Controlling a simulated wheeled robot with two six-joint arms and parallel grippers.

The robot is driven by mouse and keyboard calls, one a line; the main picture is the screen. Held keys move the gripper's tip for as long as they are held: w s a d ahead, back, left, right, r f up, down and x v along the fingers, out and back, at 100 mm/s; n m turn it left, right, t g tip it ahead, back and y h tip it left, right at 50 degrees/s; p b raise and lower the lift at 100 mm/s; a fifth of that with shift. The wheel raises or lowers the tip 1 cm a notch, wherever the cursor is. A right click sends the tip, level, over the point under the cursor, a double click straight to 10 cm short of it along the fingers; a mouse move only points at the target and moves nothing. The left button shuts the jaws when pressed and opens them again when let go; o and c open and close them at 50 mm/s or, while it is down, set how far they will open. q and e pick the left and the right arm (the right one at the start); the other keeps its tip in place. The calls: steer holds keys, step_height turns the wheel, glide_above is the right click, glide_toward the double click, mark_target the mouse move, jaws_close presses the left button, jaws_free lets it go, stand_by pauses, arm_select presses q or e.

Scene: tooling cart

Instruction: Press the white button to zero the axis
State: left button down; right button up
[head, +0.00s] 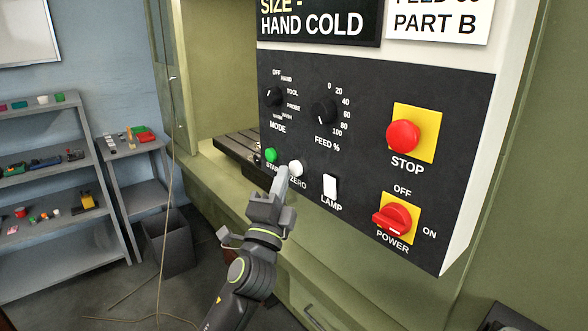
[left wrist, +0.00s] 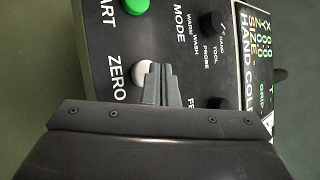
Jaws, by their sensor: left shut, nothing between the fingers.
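The white ZERO button (head: 295,168) is on the lower part of the dark control panel (head: 358,140), between the green START button (head: 271,155) and the white LAMP switch (head: 330,186). My left gripper (head: 283,172) is shut and empty, with its fingertips at the white button's lower left in the head view. In the left wrist view the white button (left wrist: 143,74) is partly hidden behind the closed fingers (left wrist: 157,72). I cannot tell whether the fingertips touch it. The green button (left wrist: 136,5) shows above it there. My right gripper is not in view.
The panel also has a red STOP button (head: 403,136), a red POWER switch (head: 392,220), a MODE knob (head: 274,96) and a FEED knob (head: 324,111). Shelves (head: 45,170) with small items and a grey bin (head: 170,243) stand at the left.

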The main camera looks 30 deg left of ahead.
arm_select(q)
steer(key=shift+s+a, duration=0.1)
steer(key=shift+s+a, duration=0.3)
steer(key=shift+s, duration=0.45)
steer(key=shift+s+a, duration=0.35)
steer(key=shift+s, duration=0.45)
steer(key=shift+s+a, duration=0.3)
steer(key=shift+s, duration=0.45)
